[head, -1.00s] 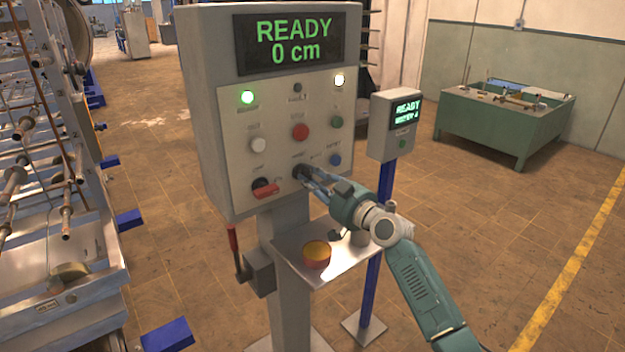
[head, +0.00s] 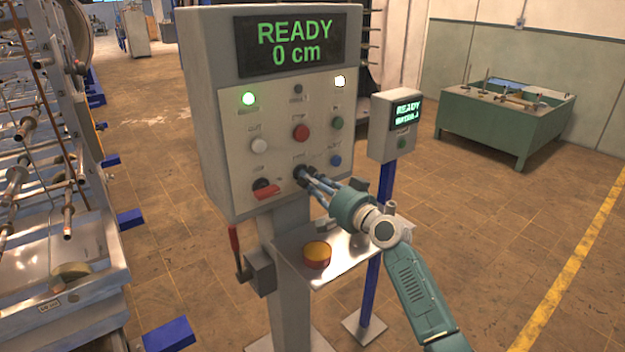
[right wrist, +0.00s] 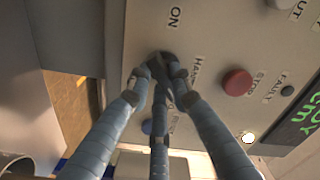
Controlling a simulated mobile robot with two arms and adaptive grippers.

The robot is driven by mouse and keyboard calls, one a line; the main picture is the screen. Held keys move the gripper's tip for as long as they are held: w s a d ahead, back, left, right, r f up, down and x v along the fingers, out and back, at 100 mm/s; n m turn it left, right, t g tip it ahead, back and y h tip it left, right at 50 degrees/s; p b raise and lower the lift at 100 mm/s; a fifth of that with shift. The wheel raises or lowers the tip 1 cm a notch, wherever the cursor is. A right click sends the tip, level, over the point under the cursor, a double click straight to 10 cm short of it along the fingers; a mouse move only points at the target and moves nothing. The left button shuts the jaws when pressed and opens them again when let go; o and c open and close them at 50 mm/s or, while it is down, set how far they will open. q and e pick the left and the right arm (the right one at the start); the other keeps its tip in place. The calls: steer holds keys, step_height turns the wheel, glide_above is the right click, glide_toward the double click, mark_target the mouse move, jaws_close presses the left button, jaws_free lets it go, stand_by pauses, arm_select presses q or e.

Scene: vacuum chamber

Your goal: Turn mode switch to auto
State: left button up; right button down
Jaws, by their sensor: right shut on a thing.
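The mode switch (head: 299,173) is a black knob low in the middle of the grey control panel's face (head: 270,120). My right gripper (head: 304,175) reaches it from the lower right, with its blue fingers closed around it. In the right wrist view the fingertips (right wrist: 162,69) meet on the dark knob, beside a partly covered label starting "HAN". The fingers hide most of the knob, so I cannot tell which way it points. My left gripper is not in view.
A red STOP button (head: 300,132) sits above the switch, a blue button (head: 336,160) to its right and a red rotary handle (head: 267,192) to its left. A smaller display box (head: 394,127) stands right.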

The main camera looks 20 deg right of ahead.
steer(key=shift+m, duration=0.9)
steer(key=c, duration=1.5)
jaws_free()
steer(key=shift+c, duration=0.2)
steer(key=shift+s, duration=0.1)
steer(key=v, duration=1.2)
